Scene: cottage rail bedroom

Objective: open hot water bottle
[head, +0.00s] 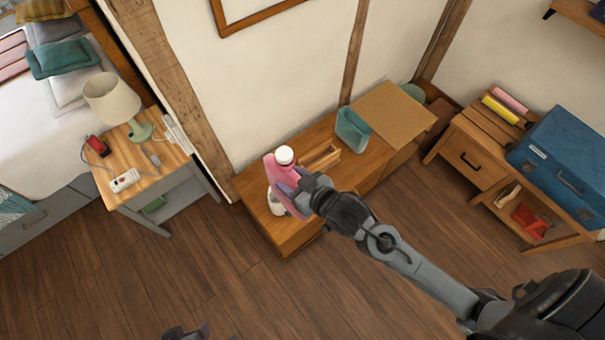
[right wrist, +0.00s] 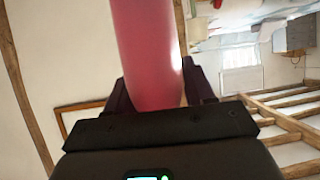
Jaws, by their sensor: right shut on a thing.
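The pink hot water bottle (head: 273,173) is upright, with its white cap (head: 285,155) on top. My right gripper (head: 291,196) is shut on the body of the bottle, over the low wooden cabinet (head: 297,236). In the right wrist view the pink body (right wrist: 148,50) stands between the two dark fingers (right wrist: 160,88); the cap is out of that view. I cannot tell whether the bottle touches the cabinet top. A small dark part at the bottom edge of the head view seems to be my left gripper (head: 187,333); its fingers are not clear.
A wooden tray (head: 321,158) and a teal container (head: 352,129) stand on the cabinet behind the bottle. A white object (head: 277,207) shows just below the bottle. A nightstand with a lamp (head: 113,99) is at left, a blue suitcase (head: 565,160) at right. The front floor is clear.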

